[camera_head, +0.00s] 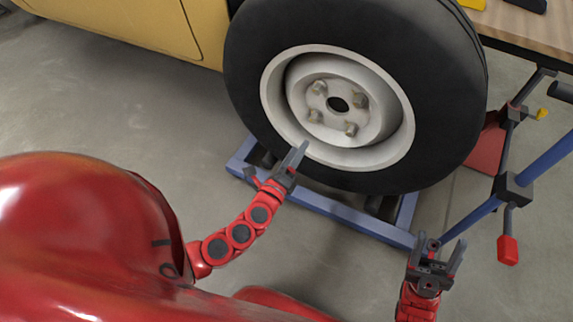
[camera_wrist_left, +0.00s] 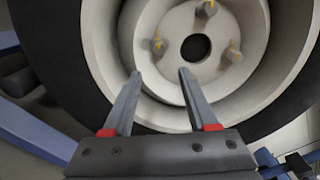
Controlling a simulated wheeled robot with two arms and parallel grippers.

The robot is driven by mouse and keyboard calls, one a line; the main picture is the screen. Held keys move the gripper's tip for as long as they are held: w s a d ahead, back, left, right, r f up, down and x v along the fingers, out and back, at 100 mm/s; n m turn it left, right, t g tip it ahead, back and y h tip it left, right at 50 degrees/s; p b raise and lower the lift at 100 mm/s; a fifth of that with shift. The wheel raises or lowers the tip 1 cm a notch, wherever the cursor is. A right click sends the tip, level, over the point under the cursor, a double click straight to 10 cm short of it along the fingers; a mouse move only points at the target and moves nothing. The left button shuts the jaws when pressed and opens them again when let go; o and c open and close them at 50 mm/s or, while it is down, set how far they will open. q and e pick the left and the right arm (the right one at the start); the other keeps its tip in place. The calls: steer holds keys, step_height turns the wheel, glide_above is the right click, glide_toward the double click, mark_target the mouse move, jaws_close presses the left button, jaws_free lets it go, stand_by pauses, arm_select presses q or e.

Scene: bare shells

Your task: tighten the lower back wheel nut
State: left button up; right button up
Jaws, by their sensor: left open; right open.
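The wheel's pale rim (camera_head: 283,118) has several nuts around a dark centre hole. Two nuts sit low on the hub, a lower left nut (camera_head: 315,116) and a lower right nut (camera_head: 351,129); I cannot tell which is toward the back. My left gripper (camera_head: 277,159) is open and empty in front of the rim's lower left edge, below the nuts. In the left wrist view its spread fingers (camera_wrist_left: 159,73) point at the hub, with one nut (camera_wrist_left: 158,45) just beyond the gap. My right gripper (camera_head: 441,246) is open and empty at lower right, away from the wheel.
The black tyre (camera_head: 445,90) stands by a blue frame (camera_head: 345,214) on the floor, beside a yellow car body (camera_head: 140,25). A blue stand with a red-tipped handle (camera_head: 508,250) is at right. A wooden bench (camera_head: 525,28) is at upper right. Floor at left is clear.

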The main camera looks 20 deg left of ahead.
arm_select(q)
steer(key=s, duration=0.6)
steer(key=shift+s, duration=0.25)
steer(key=shift+p, duration=0.3)
